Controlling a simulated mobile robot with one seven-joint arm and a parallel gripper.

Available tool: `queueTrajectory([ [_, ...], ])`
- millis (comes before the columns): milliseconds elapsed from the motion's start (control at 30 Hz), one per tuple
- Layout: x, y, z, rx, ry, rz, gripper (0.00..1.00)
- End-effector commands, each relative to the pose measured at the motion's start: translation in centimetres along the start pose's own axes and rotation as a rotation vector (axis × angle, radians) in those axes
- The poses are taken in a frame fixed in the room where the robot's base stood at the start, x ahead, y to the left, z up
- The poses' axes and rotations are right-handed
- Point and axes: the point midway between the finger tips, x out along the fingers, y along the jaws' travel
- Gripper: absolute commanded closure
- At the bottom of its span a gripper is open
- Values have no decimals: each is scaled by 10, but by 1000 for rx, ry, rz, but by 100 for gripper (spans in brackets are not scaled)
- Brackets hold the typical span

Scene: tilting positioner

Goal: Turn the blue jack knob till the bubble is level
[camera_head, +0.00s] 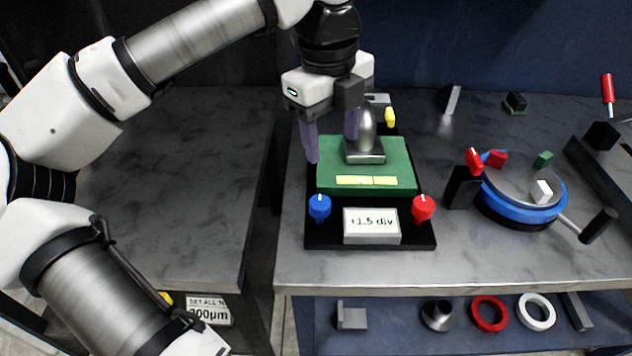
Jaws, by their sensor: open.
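The blue jack knob (319,207) stands at the front left corner of the positioner's black base (322,239), with a white mark on its top. A green plate (400,164) lies above the base and carries a yellow-green bubble vial (367,181); the bubble's place is too small to tell. A sign in front (371,225) reads "+1.5 div". A silver domed piece (366,134) stands on the plate. My gripper (333,148) is open, pointing down over the plate's back left, behind and above the blue knob and apart from it. One finger is left of the domed piece, the other partly behind it.
A red knob (423,208) is at the front right and a yellow knob (390,117) at the back. A blue round turntable (499,213) with small blocks and a black handle stands to the right. The bench (355,273) is clear in front of the base.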

Motion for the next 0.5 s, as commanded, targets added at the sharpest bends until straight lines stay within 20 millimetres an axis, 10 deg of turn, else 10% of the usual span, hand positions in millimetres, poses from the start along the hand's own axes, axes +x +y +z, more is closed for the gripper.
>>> queueTrajectory([
  [500, 65, 14, 14, -69, -35, 64, 43],
])
